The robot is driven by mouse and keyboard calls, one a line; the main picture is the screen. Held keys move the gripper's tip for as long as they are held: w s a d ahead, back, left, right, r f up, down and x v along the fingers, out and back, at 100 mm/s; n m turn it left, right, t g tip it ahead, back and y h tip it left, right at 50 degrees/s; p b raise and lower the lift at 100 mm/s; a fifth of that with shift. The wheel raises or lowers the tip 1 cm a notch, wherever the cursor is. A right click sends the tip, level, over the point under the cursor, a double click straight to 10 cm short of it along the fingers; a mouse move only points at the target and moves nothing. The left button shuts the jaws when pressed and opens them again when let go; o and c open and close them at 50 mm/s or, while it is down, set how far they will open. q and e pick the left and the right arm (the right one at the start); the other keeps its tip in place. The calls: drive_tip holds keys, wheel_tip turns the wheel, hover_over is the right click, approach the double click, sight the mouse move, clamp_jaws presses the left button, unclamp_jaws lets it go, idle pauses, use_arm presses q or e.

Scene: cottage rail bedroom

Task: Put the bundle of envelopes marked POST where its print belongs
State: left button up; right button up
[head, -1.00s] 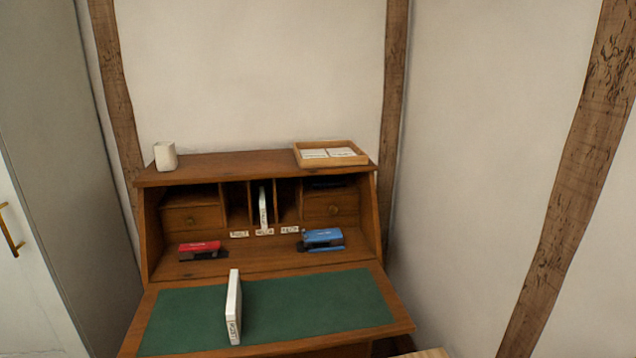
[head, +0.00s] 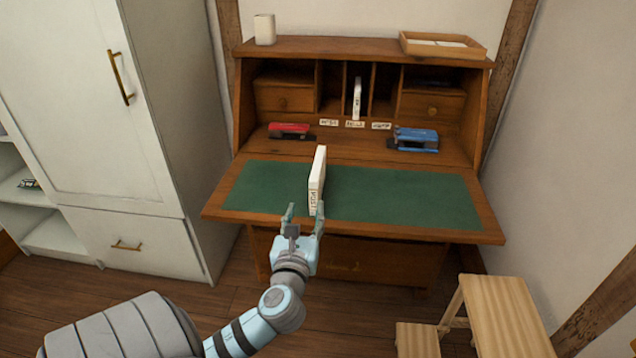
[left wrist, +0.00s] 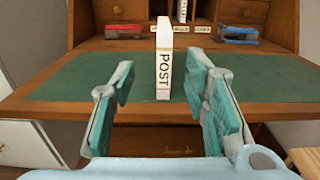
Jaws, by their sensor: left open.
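The white bundle of envelopes marked POST (head: 317,180) stands upright on the green writing surface (head: 400,197) of the wooden desk, its marked end at the front edge. It also shows in the left wrist view (left wrist: 164,62), with POST readable. My left gripper (head: 303,213) is open just in front of it; in the wrist view the bundle stands beyond and between the fingers (left wrist: 162,95), not gripped. The desk has narrow upright slots with small labels (head: 355,125) below, too small to read surely. Another white bundle (head: 357,98) stands in the middle slot. My right gripper is not in view.
A red stapler (head: 290,131) and a blue stapler-like item (head: 415,139) lie on either side of the labels. A white cup (head: 265,30) and a wooden tray (head: 440,52) stand on top. A white cabinet (head: 120,130) is left; a wooden stool (head: 495,310) is front right.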

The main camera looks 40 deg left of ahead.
sight(311, 191)
use_arm(q)
drive_tip(key=b+x, duration=0.1)
drive_tip(key=x, duration=0.3)
drive_tip(key=b+x, duration=0.1)
drive_tip(key=x, duration=0.3)
drive_tip(key=shift+w+f, duration=0.2)
drive_tip(key=shift+f, duration=0.05)
drive_tip(key=x, duration=0.2)
drive_tip(key=b+x, duration=0.1)
drive_tip(key=x, duration=0.1)
drive_tip(key=r+b+x, duration=0.1)
drive_tip(key=x, duration=0.1)
drive_tip(key=shift+w+d, duration=0.1)
drive_tip(key=shift+w, duration=0.05)
drive_tip(key=shift+r, duration=0.1)
drive_tip(key=shift+c, duration=1.2)
clamp_jaws()
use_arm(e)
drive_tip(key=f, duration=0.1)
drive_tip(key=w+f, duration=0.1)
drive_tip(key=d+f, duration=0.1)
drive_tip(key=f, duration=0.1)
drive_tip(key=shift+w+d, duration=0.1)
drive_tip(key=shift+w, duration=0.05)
